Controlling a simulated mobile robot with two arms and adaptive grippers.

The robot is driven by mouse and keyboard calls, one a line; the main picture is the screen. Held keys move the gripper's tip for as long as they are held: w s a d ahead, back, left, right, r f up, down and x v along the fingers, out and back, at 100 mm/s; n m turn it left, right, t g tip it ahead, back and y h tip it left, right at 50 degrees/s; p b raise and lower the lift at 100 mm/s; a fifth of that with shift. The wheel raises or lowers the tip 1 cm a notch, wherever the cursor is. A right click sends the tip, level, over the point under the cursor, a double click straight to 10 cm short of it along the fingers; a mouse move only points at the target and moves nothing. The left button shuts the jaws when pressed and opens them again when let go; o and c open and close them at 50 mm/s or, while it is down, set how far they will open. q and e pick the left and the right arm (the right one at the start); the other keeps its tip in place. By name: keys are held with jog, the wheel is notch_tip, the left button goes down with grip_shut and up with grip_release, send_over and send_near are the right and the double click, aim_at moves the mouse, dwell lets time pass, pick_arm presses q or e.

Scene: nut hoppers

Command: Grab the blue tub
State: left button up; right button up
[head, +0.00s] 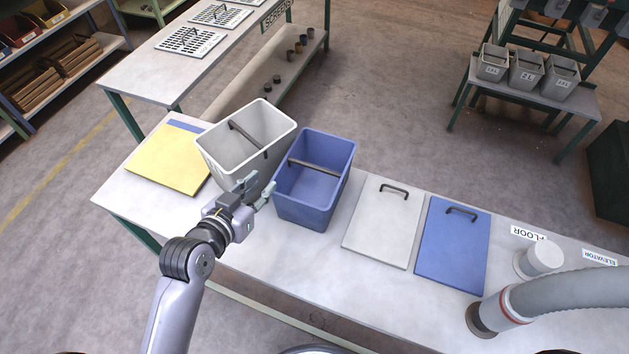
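The blue tub (304,205) stands open and upright on the long workbench, with a dark bar handle (314,166) across its top. It looks empty. My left gripper (258,187) is just left of the blue tub, in front of the white tub's near right corner. Its two fingers are spread apart with nothing seen between them. I cannot tell whether a finger touches either tub. My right gripper is out of view.
A white tub (226,165) with a similar handle stands close to the blue tub's left. A white lid (380,228) and a blue lid (452,250) lie to the right. A yellow panel (165,160) lies at left. A grey hose (560,297) occupies the right end.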

pick_arm(q)
jog(key=x, duration=0.5)
jog(key=shift+w+d+f+p, duration=0.1)
jog(key=shift+p, duration=0.2)
jog(key=x, duration=0.2)
jog(key=p+x, duration=0.1)
jog(key=x, duration=0.1)
jog(key=shift+f, duration=0.35)
jog(key=shift+w+f, duration=0.35)
jog(key=shift+w, duration=0.2)
grip_shut()
jog(key=shift+r, duration=0.1)
